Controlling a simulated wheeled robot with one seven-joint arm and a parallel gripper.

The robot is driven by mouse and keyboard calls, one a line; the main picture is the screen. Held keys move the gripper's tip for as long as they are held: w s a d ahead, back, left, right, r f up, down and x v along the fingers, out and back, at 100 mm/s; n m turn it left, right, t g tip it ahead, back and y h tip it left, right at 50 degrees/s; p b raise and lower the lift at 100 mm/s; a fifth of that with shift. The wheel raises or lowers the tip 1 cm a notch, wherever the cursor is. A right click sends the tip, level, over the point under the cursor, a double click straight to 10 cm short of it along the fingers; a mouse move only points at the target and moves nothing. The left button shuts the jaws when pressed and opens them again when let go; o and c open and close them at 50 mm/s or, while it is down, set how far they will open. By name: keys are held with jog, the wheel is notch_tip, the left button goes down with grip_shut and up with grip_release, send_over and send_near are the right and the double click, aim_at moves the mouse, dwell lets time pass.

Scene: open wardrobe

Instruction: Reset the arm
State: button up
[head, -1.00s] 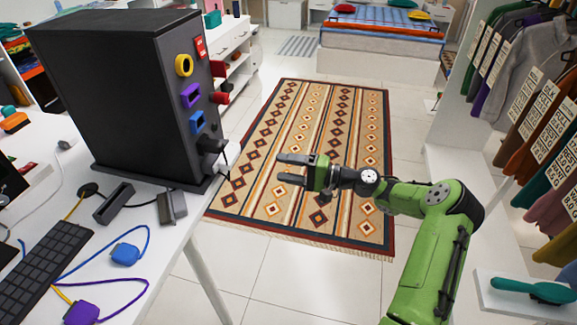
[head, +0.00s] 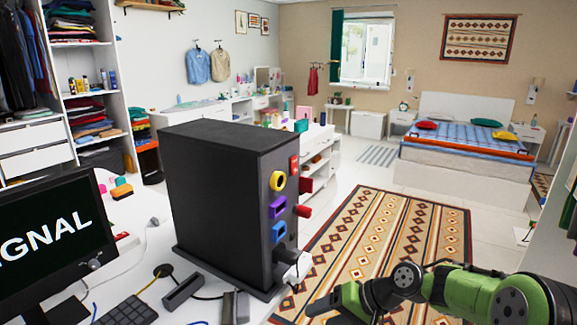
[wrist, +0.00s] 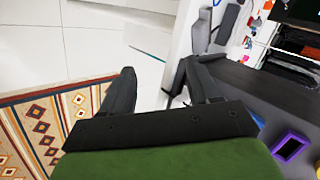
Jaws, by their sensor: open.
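My green arm reaches in from the lower right of the head view. My gripper (wrist: 160,85) shows in the wrist view with its two dark fingers apart and nothing between them. In the head view the gripper (head: 322,305) is at the bottom edge, to the right of the black box on the desk, and its fingertips are hard to make out. The black box (head: 225,195) stands upright with yellow, purple and blue sockets on its side. In the wrist view the purple socket (wrist: 291,146) is at the lower right.
The white desk (head: 150,212) holds a monitor (head: 50,235) and a keyboard (head: 128,312). A patterned rug (head: 400,235) covers open floor beyond the arm. A bed (head: 465,150) stands at the back right. Shelves with folded clothes (head: 90,125) are at the left.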

jog(key=s+d+r+t+h+p, duration=0.1)
jog(key=s+d+r+h, duration=0.1)
jog(key=s, duration=0.6)
jog(key=s+d+r+h+p, duration=0.1)
jog(key=s+d+r+h, duration=0.1)
jog(key=s+r+h, duration=0.2)
jog(key=s+d+r+n+t+h+p, duration=0.1)
jog(key=s+d+r+h+p, duration=0.1)
jog(key=s+r, duration=0.6)
jog(key=s+h, duration=0.1)
jog(key=s, duration=0.5)
jog(key=shift+d+t, duration=0.15)
jog(key=shift+t, duration=0.15)
jog(key=shift+r, duration=0.1)
dwell(0.4)
